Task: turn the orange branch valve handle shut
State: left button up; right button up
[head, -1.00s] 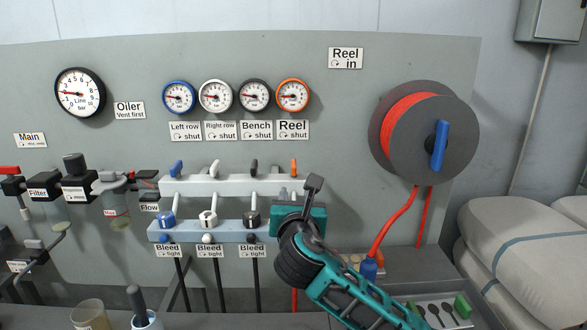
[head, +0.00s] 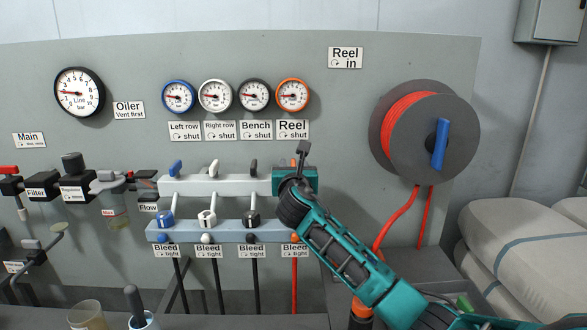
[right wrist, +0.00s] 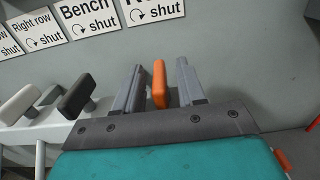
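The orange branch valve handle (right wrist: 160,84) stands upright in the right wrist view, between the two fingers of my right gripper (right wrist: 159,80). The gripper is open, with a gap showing on each side of the handle. In the head view my right gripper (head: 302,153) is at the right end of the upper white manifold bar (head: 232,186), below the Reel shut sign (head: 293,130). My left gripper is not in view.
The black Bench handle (right wrist: 77,94) and a white handle (right wrist: 20,104) stand left of my gripper. The orange-rimmed gauge (head: 293,95) is above. A hose reel (head: 425,135) with a blue crank is at the right. Bleed knobs sit on the lower bar (head: 230,230).

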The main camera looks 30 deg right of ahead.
jog(key=shift+w+d, duration=0.15)
jog(key=shift+w, duration=0.1)
jog(key=shift+c, duration=0.3)
grip_shut()
